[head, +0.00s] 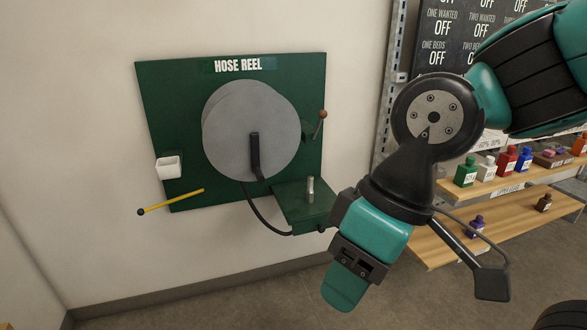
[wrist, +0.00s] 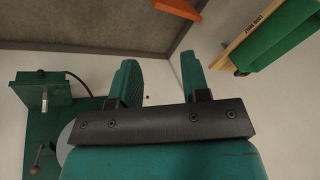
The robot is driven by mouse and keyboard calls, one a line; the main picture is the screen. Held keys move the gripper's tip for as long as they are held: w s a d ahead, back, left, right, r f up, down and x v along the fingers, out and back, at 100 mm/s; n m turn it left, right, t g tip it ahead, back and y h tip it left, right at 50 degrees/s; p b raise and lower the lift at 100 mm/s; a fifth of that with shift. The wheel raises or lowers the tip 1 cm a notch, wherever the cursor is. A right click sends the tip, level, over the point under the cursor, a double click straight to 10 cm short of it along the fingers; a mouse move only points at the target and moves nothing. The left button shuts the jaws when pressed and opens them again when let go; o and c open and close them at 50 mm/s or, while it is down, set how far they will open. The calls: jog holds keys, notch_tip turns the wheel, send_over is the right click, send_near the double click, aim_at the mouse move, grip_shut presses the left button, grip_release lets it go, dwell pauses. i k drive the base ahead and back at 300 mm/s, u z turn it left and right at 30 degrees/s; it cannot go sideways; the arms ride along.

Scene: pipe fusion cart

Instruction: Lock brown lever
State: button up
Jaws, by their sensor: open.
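The brown-knobbed lever (head: 321,121) has a thin metal stem and sits at the right edge of the green hose reel board (head: 165,110). It tilts up and to the right there. In the wrist view the brown lever (wrist: 38,150) shows at the lower left, outside the jaws. My gripper (head: 350,280) is in front of the board, lower and to the right of the lever, and apart from it. In the wrist view my gripper (wrist: 158,72) has its two green fingers spread with nothing between them.
A grey reel disc (head: 245,120) with a black crank (head: 255,155) fills the board. A green ledge (head: 300,215) with an upright metal nozzle (head: 310,188) juts out below the lever. A white cup (head: 169,167) and yellow rod (head: 175,201) are at left. Bottle shelves (head: 450,240) stand right.

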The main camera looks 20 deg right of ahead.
aim_at(323, 114)
jog(key=z, duration=0.05)
jog(key=i, duration=0.95)
jog(key=u, duration=0.05)
